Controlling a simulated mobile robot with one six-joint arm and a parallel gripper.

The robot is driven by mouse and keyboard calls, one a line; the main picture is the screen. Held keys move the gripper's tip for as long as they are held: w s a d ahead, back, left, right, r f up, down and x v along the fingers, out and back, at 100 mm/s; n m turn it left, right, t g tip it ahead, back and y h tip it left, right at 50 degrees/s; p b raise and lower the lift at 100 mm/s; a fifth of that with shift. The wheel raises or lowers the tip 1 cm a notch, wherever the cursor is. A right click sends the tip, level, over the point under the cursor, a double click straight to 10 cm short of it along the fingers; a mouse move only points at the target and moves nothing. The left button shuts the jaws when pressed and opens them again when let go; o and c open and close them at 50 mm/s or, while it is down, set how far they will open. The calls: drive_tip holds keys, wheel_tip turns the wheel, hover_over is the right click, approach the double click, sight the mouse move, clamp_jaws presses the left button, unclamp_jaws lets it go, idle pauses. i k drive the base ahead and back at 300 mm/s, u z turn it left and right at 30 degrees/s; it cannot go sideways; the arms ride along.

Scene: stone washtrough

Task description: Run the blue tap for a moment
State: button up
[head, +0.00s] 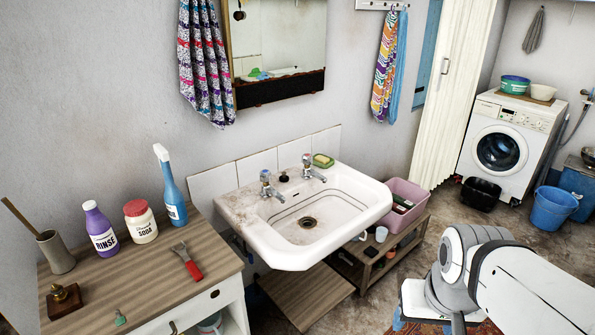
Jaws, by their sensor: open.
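Two chrome taps stand on the back ledge of the white washbasin (262,238). The left tap (267,188) has a cap that looks bluish. The right tap (313,173) has a cap that looks reddish; both cap colours are small and hard to be sure of. No running water shows from either spout. A dark plug or knob (284,177) sits between the taps. My arm is at the lower right, well apart from the basin. My gripper's fingers cannot be made out in this view.
A pink tub (408,192) on a low shelf is at the right.

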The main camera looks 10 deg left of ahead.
sight(265, 176)
drive_tip(key=u, duration=0.45)
drive_tip(key=i, duration=1.1)
drive_tip(key=z, duration=0.45)
